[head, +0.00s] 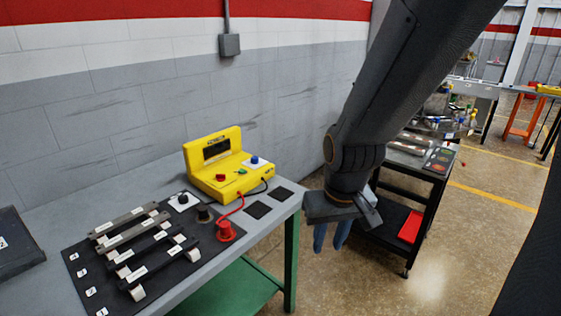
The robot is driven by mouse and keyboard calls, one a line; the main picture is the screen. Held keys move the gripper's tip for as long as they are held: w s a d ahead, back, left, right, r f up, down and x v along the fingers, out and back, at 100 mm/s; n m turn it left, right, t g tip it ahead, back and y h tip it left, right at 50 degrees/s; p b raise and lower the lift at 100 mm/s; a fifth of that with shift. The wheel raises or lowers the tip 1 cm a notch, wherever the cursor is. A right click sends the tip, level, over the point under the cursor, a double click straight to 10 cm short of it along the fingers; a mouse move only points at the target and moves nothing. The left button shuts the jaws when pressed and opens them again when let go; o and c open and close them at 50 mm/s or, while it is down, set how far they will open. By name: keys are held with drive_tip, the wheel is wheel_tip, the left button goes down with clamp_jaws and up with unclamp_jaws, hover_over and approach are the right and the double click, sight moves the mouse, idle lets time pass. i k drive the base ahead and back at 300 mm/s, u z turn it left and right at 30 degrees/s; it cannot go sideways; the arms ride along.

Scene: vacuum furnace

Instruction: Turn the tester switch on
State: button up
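The yellow tester (222,165) stands on the grey table near the wall. It has a dark display on its raised back. Its front panel carries a red knob, a small green part and a blue knob on a white plate (255,162). Which of these is the switch, and its position, I cannot tell. A red cable runs from the tester to a red probe (226,231) on the black mat, and a dark cable also leaves it. My gripper (331,236) hangs right of the table's corner, apart from the tester. Its bluish fingers point down, partly hidden by my wrist; the gap between them is unclear.
Several labelled bars (128,234) lie on the black mat (82,258), left of the red probe. Dark square pads (258,210) lie at the table's right end. A black cart (415,190) stands behind my arm. A wall box (229,45) hangs above the table.

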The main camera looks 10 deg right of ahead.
sight(220, 177)
drive_tip(key=z, duration=0.55)
drive_tip(key=i, duration=1)
drive_tip(key=u, duration=1.9)
drive_tip(key=i, duration=0.5)
drive_tip(key=z, duration=0.05)
